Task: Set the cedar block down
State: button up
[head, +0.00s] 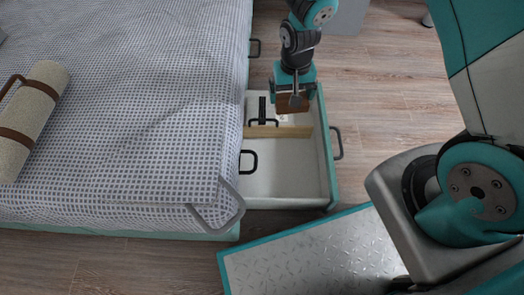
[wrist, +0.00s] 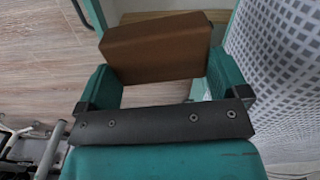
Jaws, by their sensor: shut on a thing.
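The cedar block (wrist: 157,50) is a brown block held between the two teal fingers of my gripper (wrist: 153,72) in the wrist view. In the head view the block (head: 293,103) shows under my gripper (head: 294,98), partly covered by it. My gripper is shut on the block over the far part of an open white drawer (head: 290,185) that stands out from under the bed. I cannot tell whether the block touches the drawer floor.
A wooden divider (head: 278,131) crosses the drawer, and a black-handled thing (head: 262,110) lies in its far compartment. The near compartment looks empty. The bed (head: 130,100) with a checked cover is on the left, with a strapped beige roll (head: 38,110) on it. Wooden floor (head: 400,90) lies right.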

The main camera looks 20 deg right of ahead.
jog(key=m+b, duration=0.2)
jog(key=b, duration=0.1)
send_over(271, 161)
notch_tip(271, 161, down, 10)
notch_tip(271, 161, down, 14)
jog(key=b, duration=0.7)
jog(key=shift+d, duration=0.15)
jog(key=shift+f+b, duration=1.7)
jog(key=shift+f, duration=0.9)
jog(key=o, duration=0.6)
jog(key=s+a+r+n+y+p, duration=0.15)
jog(key=r+p, duration=0.25)
jog(key=r, duration=1.4)
jog(key=s+a+r+n+y+p, duration=0.1)
jog(key=s+a+r+n+p, duration=0.2)
jog(key=r, duration=1.6)
jog(key=s+d+r+n+y+p, duration=0.1)
jog(key=s+r+n, duration=0.5)
jog(key=s+r, duration=0.7)
jog(key=shift+s+d+r+n+y, duration=0.35)
jog(key=shift+s+d, duration=0.2)
jog(key=shift+s, duration=0.3)
